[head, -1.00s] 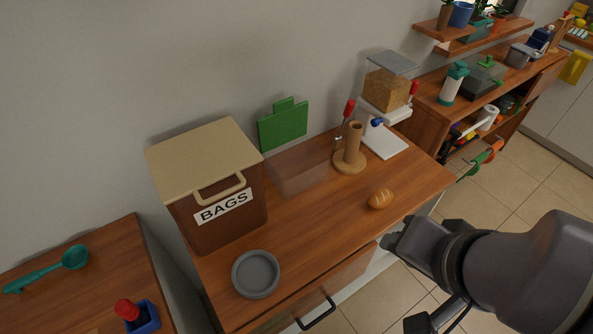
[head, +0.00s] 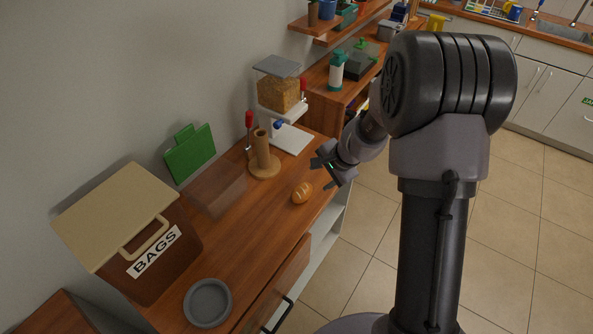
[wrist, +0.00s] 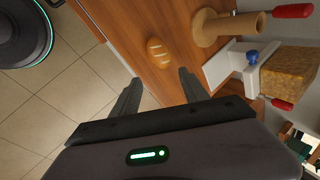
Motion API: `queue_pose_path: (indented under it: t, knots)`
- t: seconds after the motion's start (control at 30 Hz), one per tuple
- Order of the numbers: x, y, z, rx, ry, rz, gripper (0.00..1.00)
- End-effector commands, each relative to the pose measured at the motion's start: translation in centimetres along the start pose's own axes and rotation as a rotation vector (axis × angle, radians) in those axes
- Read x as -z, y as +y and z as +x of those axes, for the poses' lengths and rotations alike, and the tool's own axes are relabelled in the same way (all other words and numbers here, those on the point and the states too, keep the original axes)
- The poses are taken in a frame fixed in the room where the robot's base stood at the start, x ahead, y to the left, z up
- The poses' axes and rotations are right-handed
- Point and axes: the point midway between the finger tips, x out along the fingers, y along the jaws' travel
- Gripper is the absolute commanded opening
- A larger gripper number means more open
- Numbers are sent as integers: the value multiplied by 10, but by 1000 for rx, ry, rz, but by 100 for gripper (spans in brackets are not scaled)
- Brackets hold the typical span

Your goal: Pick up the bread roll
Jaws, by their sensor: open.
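The bread roll (head: 302,193) is golden brown with pale score lines and lies on the wooden counter near its front edge. In the wrist view the roll (wrist: 158,52) lies ahead of the fingertips, roughly between their lines. My gripper (head: 328,172) is just to the right of the roll and above it in the head view, apart from it. In the wrist view my gripper (wrist: 160,84) has its two fingers spread wide with nothing between them. The roll is fully visible in both views.
A wooden holder (head: 264,160) stands behind the roll, near a cereal dispenser (head: 279,92). A transparent box (head: 215,188), a BAGS bin (head: 135,235) and a grey bowl (head: 208,302) are farther left. The counter (head: 262,228) around the roll is clear.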

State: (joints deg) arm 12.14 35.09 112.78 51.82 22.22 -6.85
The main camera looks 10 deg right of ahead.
Motion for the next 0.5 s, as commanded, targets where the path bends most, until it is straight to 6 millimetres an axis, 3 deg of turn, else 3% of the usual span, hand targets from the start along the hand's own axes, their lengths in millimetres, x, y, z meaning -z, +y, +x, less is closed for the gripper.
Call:
queue_pose_path:
  t: [0.3,0.5]
  knots:
    - [-2,4,94,-3,-3,-1,53]
    - [-2,2,120,-2,-3,-2,53]
